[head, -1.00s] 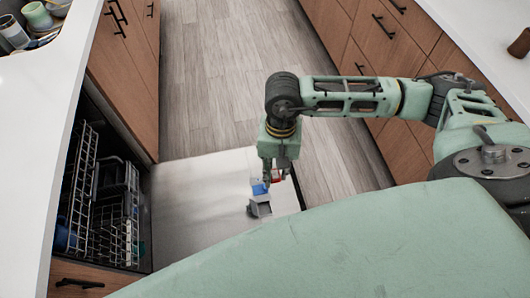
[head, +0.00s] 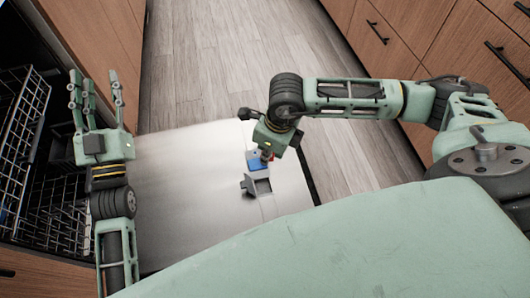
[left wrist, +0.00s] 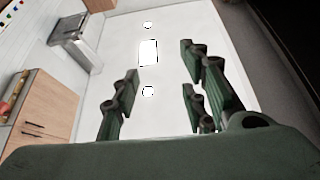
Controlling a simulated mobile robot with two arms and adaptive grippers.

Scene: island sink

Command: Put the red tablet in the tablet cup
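The grey tablet cup (head: 259,186) lies on the pale open door panel, its hollow side showing in the head view. A blue piece (head: 255,160) is just above it in the picture, and I cannot tell whether it is part of the cup. A small bit of red, seemingly the red tablet (head: 271,157), shows beside the blue. My right gripper (head: 267,154) points down at the red and blue, its fingertips mostly hidden, so its grip is unclear. My left gripper (head: 96,85) is raised at the left, open and empty; its spread fingers also show in the left wrist view (left wrist: 158,88).
The open dishwasher's wire racks (head: 22,115) are at the left, close to my left arm. Its door panel (head: 185,195) is bare around the cup. Wooden cabinets (head: 95,35) flank the clear plank floor (head: 205,65). The left wrist view faces a pale ceiling with lights.

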